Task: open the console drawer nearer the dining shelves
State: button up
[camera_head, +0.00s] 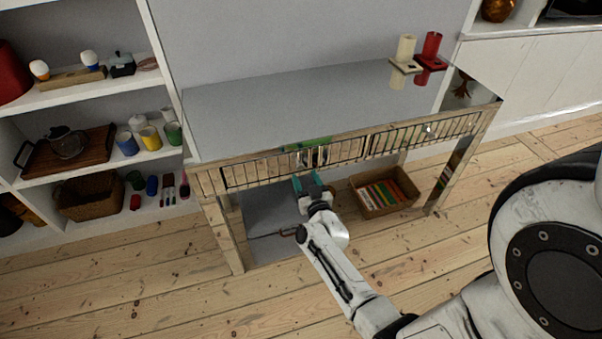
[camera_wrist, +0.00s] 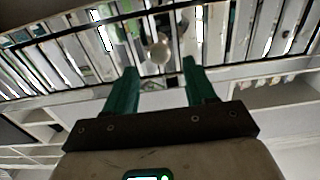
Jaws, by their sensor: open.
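The console (camera_head: 290,105) has a grey top and a mirrored, slatted front with two drawers side by side. The left drawer (camera_head: 260,170), nearer the shelves with the cups, looks shut. In the wrist view its front (camera_wrist: 225,40) fills the upper part, with a round knob (camera_wrist: 160,50) just beyond and between my fingertips. My gripper (camera_head: 308,180) is open and empty, just in front of and slightly below this drawer's front. Its green fingers also show in the wrist view (camera_wrist: 160,72), apart, not closed on the knob. The right drawer (camera_head: 425,132) also looks shut.
Dining shelves (camera_head: 90,97) with cups, a tray and a basket stand at the left. A cream candle (camera_head: 405,48) and a red candle (camera_head: 431,46) stand on the console's right end. A crate of books (camera_head: 384,192) sits beneath. The floorboards in front are clear.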

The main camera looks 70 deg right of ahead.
aim_at(300, 167)
jog(key=shift+x, duration=1.95)
jog(key=shift+c, duration=0.2)
grip_shut()
